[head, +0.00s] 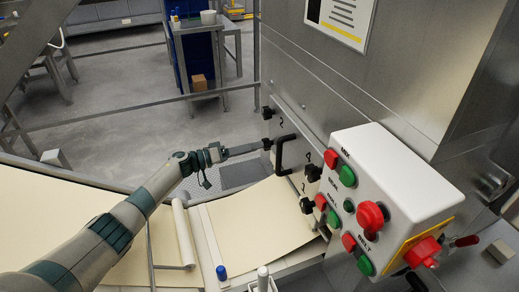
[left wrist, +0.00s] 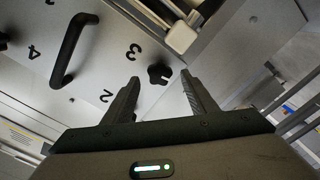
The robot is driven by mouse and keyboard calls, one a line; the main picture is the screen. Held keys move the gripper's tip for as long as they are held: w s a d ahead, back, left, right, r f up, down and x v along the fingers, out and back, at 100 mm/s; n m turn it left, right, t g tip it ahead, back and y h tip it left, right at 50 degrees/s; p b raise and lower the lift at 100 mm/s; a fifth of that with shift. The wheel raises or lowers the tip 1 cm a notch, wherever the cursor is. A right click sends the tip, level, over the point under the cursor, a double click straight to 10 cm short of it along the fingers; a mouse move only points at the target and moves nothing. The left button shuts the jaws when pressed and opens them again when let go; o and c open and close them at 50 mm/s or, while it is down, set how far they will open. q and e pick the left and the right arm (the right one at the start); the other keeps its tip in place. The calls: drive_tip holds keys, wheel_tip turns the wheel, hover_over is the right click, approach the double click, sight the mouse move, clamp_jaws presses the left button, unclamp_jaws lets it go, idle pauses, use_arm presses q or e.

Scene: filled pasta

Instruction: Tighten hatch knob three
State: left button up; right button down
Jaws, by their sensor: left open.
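The hatch (head: 290,170) is a grey metal panel with several black knobs and a black bar handle (head: 285,152). In the left wrist view, black lobed hatch knob three (left wrist: 160,73) sits beside the printed 3. My left gripper (head: 260,147) reaches the hatch's left side, with its fingertips close to a black knob (head: 267,142) there. In the left wrist view, my left gripper (left wrist: 161,78) is open, its fingers on either side of knob three. I cannot tell whether they touch it. My right gripper is not in view.
A white control box (head: 385,190) with red and green buttons stands right of the hatch. A cream dough sheet (head: 260,225) lies on the conveyor in front. A rail (head: 150,108) runs behind my left arm. The handle (left wrist: 70,48) stands out left of knob three.

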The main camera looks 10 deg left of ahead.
sight(266, 144)
use_arm(q)
drive_tip(key=b+x, duration=0.1)
drive_tip(key=x, duration=0.2)
idle(0.4)
drive_tip(key=c, duration=1)
drive_tip(key=shift+c, duration=0.2)
